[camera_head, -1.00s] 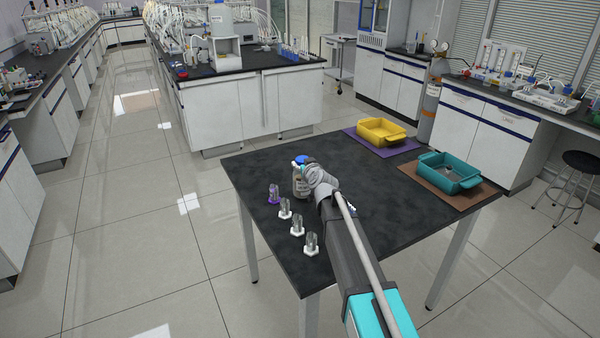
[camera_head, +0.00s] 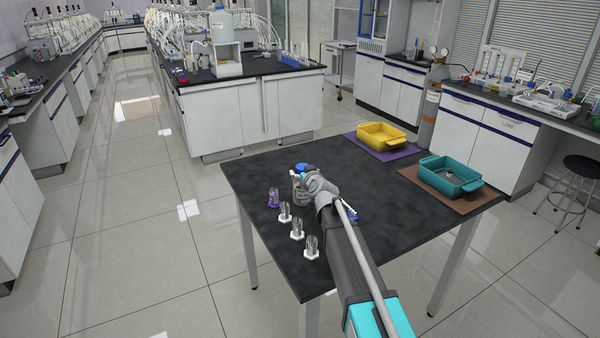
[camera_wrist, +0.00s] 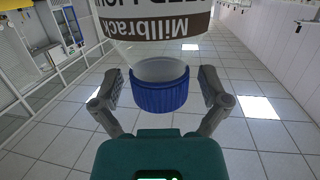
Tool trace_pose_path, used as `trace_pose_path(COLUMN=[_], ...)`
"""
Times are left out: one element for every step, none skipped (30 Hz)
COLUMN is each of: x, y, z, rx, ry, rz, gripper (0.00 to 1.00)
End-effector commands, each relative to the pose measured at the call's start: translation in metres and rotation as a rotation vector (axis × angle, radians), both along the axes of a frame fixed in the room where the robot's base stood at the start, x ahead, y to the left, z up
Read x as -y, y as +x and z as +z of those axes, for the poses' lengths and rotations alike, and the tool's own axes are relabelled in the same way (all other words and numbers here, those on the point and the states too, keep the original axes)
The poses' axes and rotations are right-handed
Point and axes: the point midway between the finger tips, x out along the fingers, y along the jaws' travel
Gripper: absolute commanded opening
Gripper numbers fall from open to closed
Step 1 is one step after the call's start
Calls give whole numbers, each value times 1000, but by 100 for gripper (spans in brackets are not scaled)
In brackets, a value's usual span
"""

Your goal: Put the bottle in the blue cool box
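A bottle (camera_head: 298,190) with a blue cap stands on the black table, partly hidden by my arm. In the wrist view the bottle (camera_wrist: 158,55) appears inverted, with a brown and white label, and its blue cap (camera_wrist: 160,95) is between my fingers. My gripper (camera_wrist: 160,92) is open, with a gap on each side of the cap. In the head view my gripper (camera_head: 307,175) is at the bottle's top, its fingers mostly hidden. The blue-green box (camera_head: 447,185), open-topped with handles, sits on a brown mat at the table's right.
A yellow box (camera_head: 380,147) sits on a purple mat (camera_head: 405,151) at the table's back. Several small clear pieces with white or purple bases, one at the front (camera_head: 311,247), line the table's left edge.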

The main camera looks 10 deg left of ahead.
Motion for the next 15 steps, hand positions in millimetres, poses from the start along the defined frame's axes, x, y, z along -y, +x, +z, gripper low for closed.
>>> trace_pose_path(x=[0,0,0,0,0,0,0,0,0,0,0,0,0,0,0], y=[0,0,0,0,0,0,0,0,0,0,0,0,0,0,0], z=[0,0,0,0,0,0,0,0,0,0,0,1,1,2,3], rx=[0,0,0,0,0,0,0,0,0,0,0,0,0,0,0], ry=[0,0,0,0,0,0,0,0,0,0,0,0,0,0,0], rz=[0,0,0,0,0,0,0,0,0,0,0,0,0,0,0], gripper=[100,100,100,100,100,100,100,100,100,100,100,100,100,100,100])
